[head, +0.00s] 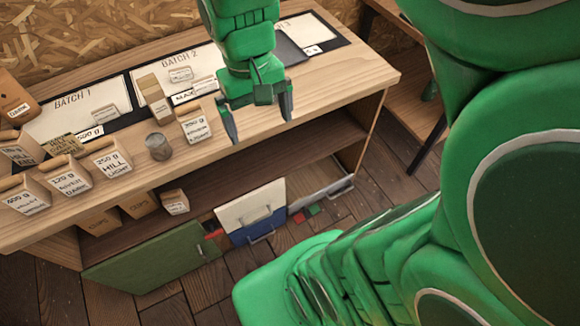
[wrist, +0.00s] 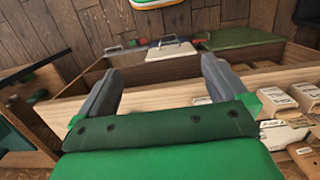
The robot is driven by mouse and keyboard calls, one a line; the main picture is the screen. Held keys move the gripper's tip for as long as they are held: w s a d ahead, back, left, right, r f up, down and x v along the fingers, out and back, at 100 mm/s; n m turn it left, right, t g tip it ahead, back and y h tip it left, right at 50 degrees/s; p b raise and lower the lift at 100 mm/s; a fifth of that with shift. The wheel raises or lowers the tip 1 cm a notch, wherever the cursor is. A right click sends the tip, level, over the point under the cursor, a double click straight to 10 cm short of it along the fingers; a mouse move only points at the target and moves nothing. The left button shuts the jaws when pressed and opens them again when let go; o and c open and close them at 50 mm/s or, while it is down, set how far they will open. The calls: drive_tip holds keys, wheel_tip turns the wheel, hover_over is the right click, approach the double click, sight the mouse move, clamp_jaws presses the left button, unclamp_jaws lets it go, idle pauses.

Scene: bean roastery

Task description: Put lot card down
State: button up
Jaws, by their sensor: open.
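My gripper (head: 260,126) is open and empty, pointing down over the front part of the wooden counter (head: 335,80). In the wrist view its two fingers (wrist: 160,70) stand wide apart with nothing between them. Small white cards lie on the batch boards: one on the BATCH 1 board (head: 50,115), one on the BATCH 2 board (head: 205,58) and one (head: 312,50) at the right board (head: 322,30). I cannot tell which of these is the lot card. My gripper hides part of the counter and boards behind it.
Several labelled bean bags (head: 112,158) stand on the left of the counter, with a grey metal cup (head: 158,147) near them. A 200 g bag (head: 194,124) stands just left of my gripper. The counter's right end is clear.

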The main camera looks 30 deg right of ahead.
drive_tip(key=s, duration=0.3)
drive_tip(key=s+f, duration=0.1)
drive_tip(key=s, duration=0.3)
drive_tip(key=s+f, duration=0.1)
drive_tip(key=s, duration=0.2)
drive_tip(key=shift+s+d, duration=0.2)
drive_tip(key=shift+s, duration=0.05)
drive_tip(key=shift+c, duration=0.3)
drive_tip(key=shift+s, duration=0.15)
drive_tip(key=shift+c, duration=1.1)
drive_tip(key=shift+f, duration=0.1)
drive_tip(key=c, duration=0.6)
